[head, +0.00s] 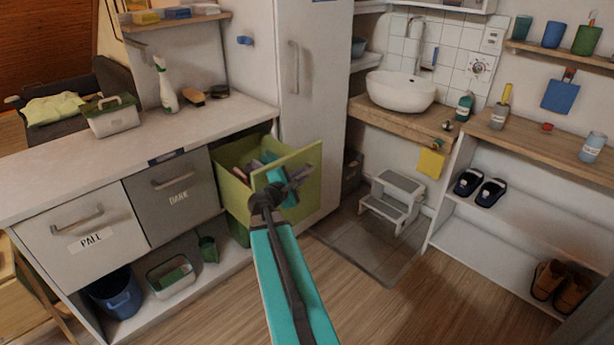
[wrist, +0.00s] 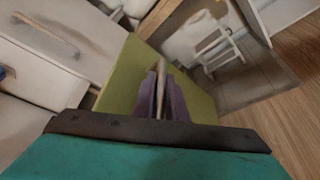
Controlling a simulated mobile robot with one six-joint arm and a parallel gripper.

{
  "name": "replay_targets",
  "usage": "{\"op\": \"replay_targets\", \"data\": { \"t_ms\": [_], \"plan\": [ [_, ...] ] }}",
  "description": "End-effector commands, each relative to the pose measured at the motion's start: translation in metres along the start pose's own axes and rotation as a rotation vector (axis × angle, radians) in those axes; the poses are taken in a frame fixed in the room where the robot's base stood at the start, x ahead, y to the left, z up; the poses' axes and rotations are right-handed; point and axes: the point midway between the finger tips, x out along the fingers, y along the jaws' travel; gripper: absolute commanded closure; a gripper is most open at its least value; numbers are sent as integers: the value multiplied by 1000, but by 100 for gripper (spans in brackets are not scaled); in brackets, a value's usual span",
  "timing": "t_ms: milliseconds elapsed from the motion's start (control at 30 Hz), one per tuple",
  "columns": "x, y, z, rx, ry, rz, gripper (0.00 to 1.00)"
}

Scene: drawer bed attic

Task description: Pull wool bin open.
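The green bin (head: 234,190), taken as the wool bin, stands pulled out from under the counter, with its inside and some dark and pinkish contents showing. Its label is not visible. Its green front panel (head: 309,163) also fills the middle of the wrist view (wrist: 133,75). My gripper (head: 292,182) is at the outer face of this panel. In the wrist view its greyish-purple fingers (wrist: 161,98) lie either side of a pale bar handle (wrist: 159,90) and appear closed on it. My arm hides part of the front.
Left of it are a closed grey bin (head: 176,190) marked DARK and a closed white bin (head: 86,243). A tall white cabinet (head: 300,110) stands behind right. A step stool (head: 392,202) is on the mat to the right. The wooden floor (head: 390,300) in front is clear.

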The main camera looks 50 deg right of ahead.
Motion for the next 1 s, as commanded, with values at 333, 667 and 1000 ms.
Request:
{"op": "replay_targets", "data": {
  "t_ms": [333,667,1000],
  "plan": [
    [1,-2,-1,5,10,-1,100],
    [6,-4,6,5,-2,-6,80],
    [-8,-5,8,5,-5,-6,80]
  ]
}}
